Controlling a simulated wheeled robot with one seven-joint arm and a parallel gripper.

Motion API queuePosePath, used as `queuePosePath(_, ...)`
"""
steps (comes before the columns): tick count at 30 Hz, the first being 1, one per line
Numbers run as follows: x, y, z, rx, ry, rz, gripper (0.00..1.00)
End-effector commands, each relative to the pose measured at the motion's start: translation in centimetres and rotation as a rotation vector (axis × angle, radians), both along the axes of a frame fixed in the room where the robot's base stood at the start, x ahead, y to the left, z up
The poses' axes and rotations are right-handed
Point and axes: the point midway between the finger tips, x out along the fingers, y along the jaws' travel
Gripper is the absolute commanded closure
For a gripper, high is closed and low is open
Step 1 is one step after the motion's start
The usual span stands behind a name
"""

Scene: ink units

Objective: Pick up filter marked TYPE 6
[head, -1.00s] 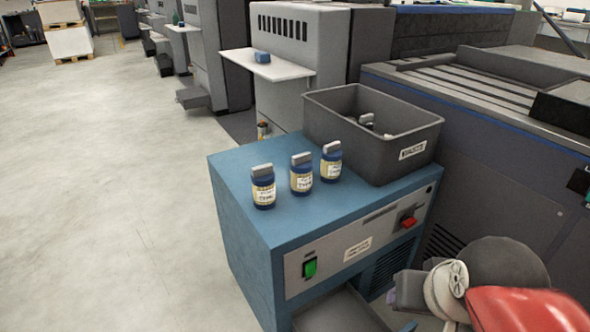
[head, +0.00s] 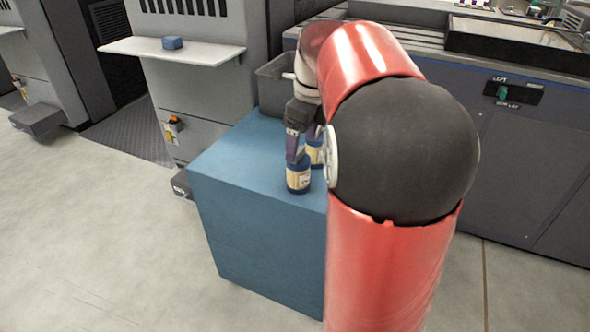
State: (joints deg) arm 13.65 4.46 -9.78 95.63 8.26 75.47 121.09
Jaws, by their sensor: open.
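A dark blue filter (head: 298,179) with a cream label stands upright on the blue cabinet (head: 245,155). A second similar filter (head: 315,152) stands just behind it to the right, partly covered by my arm. The writing on both labels is too small to read, so I cannot tell which is TYPE 6. My gripper (head: 297,158) points down at the top of the front filter, with its fingers at the filter's upper end. It is open; I cannot tell whether a finger touches the filter. My red and black arm hides the cabinet's right part.
A dark grey bin (head: 272,84) stands at the cabinet's back, mostly hidden by my arm. A white shelf (head: 200,49) with a small blue block (head: 172,43) juts from the grey machine behind. The cabinet top left of the filters is clear.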

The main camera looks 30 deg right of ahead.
Motion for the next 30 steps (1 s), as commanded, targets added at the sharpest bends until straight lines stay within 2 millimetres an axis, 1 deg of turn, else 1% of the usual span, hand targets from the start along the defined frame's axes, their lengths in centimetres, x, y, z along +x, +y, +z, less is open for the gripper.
queuePosePath(1,0.1,0.1,-0.7,0.001,0.002,-0.001,0.24)
queuePosePath(8,0.7,0.3,-3.5,0.001,0.004,0.002,0.24)
queuePosePath(12,1.2,0.5,-5.6,0.001,0.003,0.002,0.24)
queuePosePath(15,1.3,0.6,-6.6,0.000,0.003,0.003,0.24)
queuePosePath(18,1.4,0.6,-6.9,-0.001,0.000,0.004,0.24)
queuePosePath(23,1.4,0.6,-6.9,0.000,0.000,0.004,0.24)
queuePosePath(24,1.4,0.6,-6.9,0.000,0.000,0.004,0.25)
queuePosePath(26,1.4,0.6,-6.9,-0.001,0.000,0.005,0.33)
queuePosePath(30,1.4,0.6,-6.8,-0.001,0.000,0.005,0.51)
